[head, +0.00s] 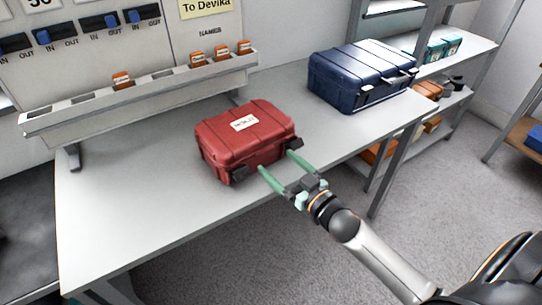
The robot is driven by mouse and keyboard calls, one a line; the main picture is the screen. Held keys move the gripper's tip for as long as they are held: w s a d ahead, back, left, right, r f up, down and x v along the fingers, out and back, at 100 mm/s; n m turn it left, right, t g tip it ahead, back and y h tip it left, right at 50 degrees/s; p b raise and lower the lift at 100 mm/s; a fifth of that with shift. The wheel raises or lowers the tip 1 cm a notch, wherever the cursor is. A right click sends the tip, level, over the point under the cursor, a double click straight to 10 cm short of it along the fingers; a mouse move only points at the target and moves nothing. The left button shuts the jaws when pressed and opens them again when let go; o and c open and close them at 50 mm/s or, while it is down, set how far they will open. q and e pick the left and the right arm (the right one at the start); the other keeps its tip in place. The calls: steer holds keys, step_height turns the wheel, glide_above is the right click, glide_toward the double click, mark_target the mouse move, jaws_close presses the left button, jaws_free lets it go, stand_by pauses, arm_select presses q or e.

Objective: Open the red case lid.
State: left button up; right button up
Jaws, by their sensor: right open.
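The red case (243,136) stands on the grey table with its lid shut and a white label on top. Two black latches show on its front side, which faces my right arm. My right gripper (275,162) is at the front of the case, its two green fingers spread wide. The fingertips are close to the latches; I cannot tell whether they touch. Nothing shows between the fingers. My left gripper is not in view.
A dark blue case (362,75) stands on the table at the back right. A rack (140,92) with orange tags runs along the wall behind. The table (130,215) is clear at the left front. Shelves (455,62) with boxes stand at the right.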

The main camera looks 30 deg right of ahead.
mark_target(266, 152)
steer(key=shift+w+a, duration=0.2)
steer(key=shift+w, duration=0.8)
steer(key=shift+w+a, duration=0.15)
steer(key=shift+w, duration=0.85)
jaws_close()
